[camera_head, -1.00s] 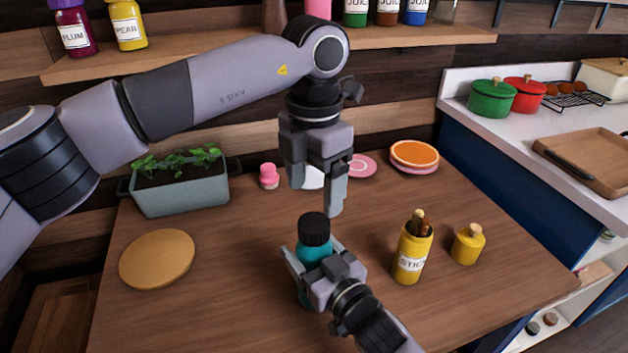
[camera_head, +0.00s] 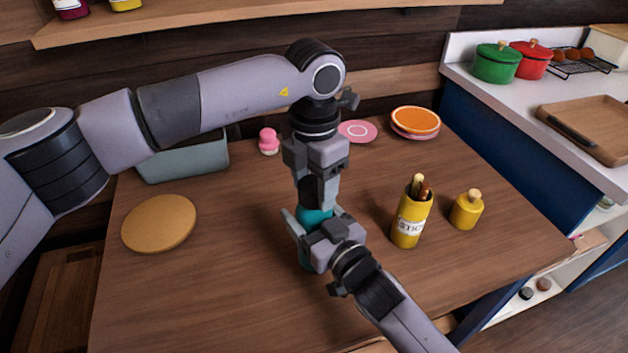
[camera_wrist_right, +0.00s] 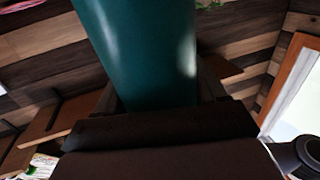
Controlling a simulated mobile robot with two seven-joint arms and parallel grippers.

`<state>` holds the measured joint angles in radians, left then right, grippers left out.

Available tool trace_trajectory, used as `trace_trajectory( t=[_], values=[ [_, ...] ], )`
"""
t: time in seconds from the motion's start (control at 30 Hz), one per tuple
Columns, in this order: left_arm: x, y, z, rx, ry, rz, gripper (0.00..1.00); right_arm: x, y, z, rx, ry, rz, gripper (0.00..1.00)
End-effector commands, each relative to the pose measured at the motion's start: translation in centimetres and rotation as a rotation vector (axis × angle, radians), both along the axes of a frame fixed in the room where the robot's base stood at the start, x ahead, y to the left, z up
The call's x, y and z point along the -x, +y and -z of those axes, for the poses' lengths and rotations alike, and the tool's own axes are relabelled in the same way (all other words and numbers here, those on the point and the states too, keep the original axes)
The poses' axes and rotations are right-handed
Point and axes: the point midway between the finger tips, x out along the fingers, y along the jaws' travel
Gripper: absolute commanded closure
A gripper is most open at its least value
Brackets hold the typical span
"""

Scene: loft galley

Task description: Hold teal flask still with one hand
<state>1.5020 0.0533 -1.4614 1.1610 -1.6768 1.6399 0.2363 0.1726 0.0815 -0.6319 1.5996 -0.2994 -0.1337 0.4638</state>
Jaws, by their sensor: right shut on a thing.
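The teal flask (camera_head: 316,216) stands upright on the wooden table, its lower body largely hidden behind my right gripper. My right gripper (camera_head: 311,225) is shut on the flask's body from the front. In the right wrist view the flask's smooth teal wall (camera_wrist_right: 145,50) fills the upper middle, just beyond the dark gripper pads. My left gripper (camera_head: 319,195) points straight down over the flask, with its fingers at the black cap (camera_head: 314,190). The cap is mostly hidden between them, and I cannot tell whether they press on it.
A yellow sticks holder (camera_head: 410,213) and a small yellow bottle (camera_head: 466,210) stand right of the flask. A round tan mat (camera_head: 159,223) lies left. A planter (camera_head: 185,160), pink bottle (camera_head: 269,141) and plates (camera_head: 415,121) are at the back. The table's front is clear.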

Motion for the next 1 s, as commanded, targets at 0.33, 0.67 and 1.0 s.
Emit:
trace_trajectory(
  t=[0.33, 0.67, 1.0],
  values=[
    [0.0, 0.0, -0.1, -0.001, -0.001, 0.001, 0.32, 0.0, 0.0, 0.1, 0.002, 0.003, 0.000, 1.00],
    [0.0, 0.0, -0.1, 0.001, -0.001, 0.001, 0.16, 0.0, 0.0, 0.1, 0.002, 0.003, 0.000, 1.00],
    [-0.1, 0.0, -4.8, 0.001, -0.006, 0.001, 0.16, 0.0, 0.0, 0.1, 0.002, 0.003, 0.000, 1.00]
  ],
)
